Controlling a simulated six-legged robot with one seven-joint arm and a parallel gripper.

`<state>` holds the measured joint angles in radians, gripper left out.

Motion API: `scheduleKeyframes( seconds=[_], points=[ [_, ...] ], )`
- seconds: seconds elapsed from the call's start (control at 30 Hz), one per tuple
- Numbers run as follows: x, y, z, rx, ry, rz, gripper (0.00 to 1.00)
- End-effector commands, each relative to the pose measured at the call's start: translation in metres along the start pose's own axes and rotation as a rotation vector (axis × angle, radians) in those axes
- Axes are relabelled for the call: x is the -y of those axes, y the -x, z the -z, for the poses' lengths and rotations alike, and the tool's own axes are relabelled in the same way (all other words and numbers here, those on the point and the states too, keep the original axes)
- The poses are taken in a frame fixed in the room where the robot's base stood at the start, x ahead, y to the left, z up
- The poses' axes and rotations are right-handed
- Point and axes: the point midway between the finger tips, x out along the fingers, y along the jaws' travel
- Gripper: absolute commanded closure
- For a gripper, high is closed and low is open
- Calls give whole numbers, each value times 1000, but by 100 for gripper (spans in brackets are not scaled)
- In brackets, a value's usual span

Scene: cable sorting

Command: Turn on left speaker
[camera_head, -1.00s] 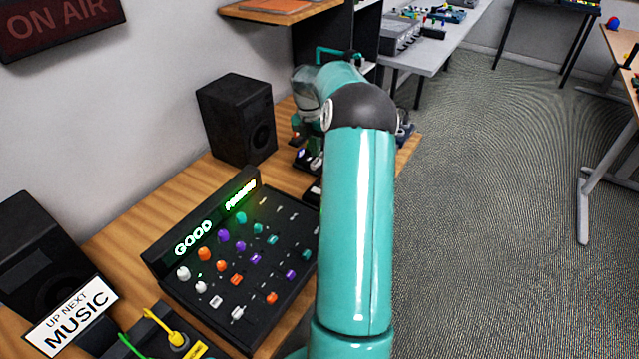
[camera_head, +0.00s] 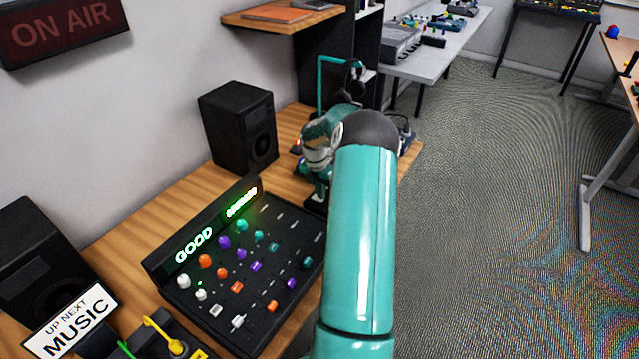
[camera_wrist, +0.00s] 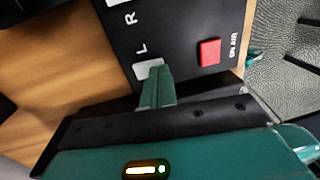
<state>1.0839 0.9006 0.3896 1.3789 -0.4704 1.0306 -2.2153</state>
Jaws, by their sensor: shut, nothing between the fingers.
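In the wrist view a black panel (camera_wrist: 185,35) carries a white switch (camera_wrist: 146,68) by the letter L, another white piece (camera_wrist: 112,2) by the letter R at the top edge, and a red button (camera_wrist: 209,52) marked ON AIR. My gripper (camera_wrist: 157,75) is shut and empty, its green tip over or against the L switch and hiding part of it. I cannot tell whether they touch or how the switch is set. In the head view one black speaker (camera_head: 40,265) stands at the left and another (camera_head: 240,127) farther back. My arm mostly hides the gripper there.
A black mixer (camera_head: 240,265) with colored knobs and a lit GOOD display lies on the wooden desk (camera_head: 185,190). An UP NEXT MUSIC sign (camera_head: 70,320) and yellow and green cables are at the lower left. Headphones (camera_head: 350,85) hang on a teal stand behind my arm.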

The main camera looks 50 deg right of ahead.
Motion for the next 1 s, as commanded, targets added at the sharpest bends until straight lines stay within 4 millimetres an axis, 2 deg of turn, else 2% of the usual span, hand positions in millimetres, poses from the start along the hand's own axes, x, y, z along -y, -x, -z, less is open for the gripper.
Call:
scheduleKeyframes(
  seconds=[0.67,1.0],
  points=[
    [1,-8,1,-3,-1,1,100],
    [-13,-3,1,-2,2,-3,100]
  ],
)
